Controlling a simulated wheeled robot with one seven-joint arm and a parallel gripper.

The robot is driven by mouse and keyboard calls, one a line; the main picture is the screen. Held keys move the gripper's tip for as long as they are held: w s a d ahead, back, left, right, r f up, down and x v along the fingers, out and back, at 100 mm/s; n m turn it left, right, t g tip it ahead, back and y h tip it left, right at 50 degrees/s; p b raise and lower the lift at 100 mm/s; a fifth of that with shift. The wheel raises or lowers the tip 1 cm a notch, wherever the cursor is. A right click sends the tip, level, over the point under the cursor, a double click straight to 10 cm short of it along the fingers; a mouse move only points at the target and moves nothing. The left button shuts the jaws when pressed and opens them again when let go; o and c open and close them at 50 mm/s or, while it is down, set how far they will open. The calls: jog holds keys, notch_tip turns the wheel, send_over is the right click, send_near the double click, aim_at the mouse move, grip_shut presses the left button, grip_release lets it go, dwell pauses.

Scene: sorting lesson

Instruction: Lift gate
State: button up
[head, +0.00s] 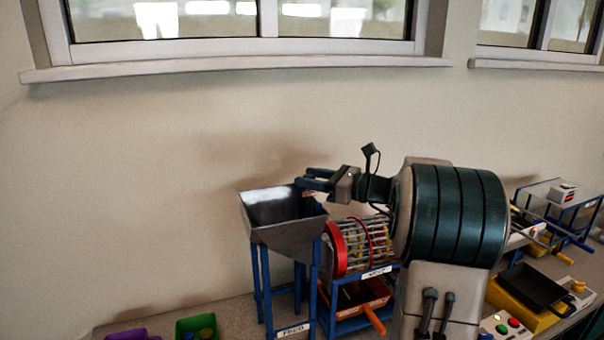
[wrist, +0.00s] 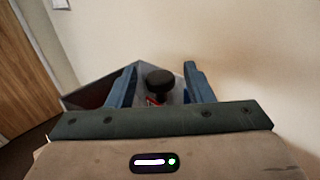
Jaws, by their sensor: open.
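A grey metal hopper (head: 285,236) stands on blue legs on the counter, and its rim also shows in the wrist view (wrist: 83,97). My gripper (head: 303,180) is over the hopper's right rim, fingers pointing left. In the wrist view my gripper (wrist: 160,72) is open, with a finger on each side of a black round knob (wrist: 160,80). Gaps show between the knob and both fingers. A small red part (wrist: 155,100) shows just below the knob. I cannot make out the gate plate itself; my gripper and the hopper wall hide that area.
A barrel-like drum with a red ring (head: 337,250) stands right of the hopper, under my arm. A green bin (head: 197,327) and a purple bin (head: 132,334) are at lower left. A black tray (head: 537,287) lies at right. The wall is close behind.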

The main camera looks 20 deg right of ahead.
jog(key=shift+x, duration=1.4)
grip_shut()
notch_tip(320, 180, up, 8)
jog(key=p, duration=0.5)
jog(key=shift+p, duration=0.3)
jog(key=shift+f, duration=0.1)
grip_release()
jog(key=shift+d+f, duration=0.1)
jog(key=b+v, duration=0.2)
jog(key=v, duration=1.1)
jog(key=shift+s+d+b, duration=0.25)
jog(key=shift+s+b, duration=0.1)
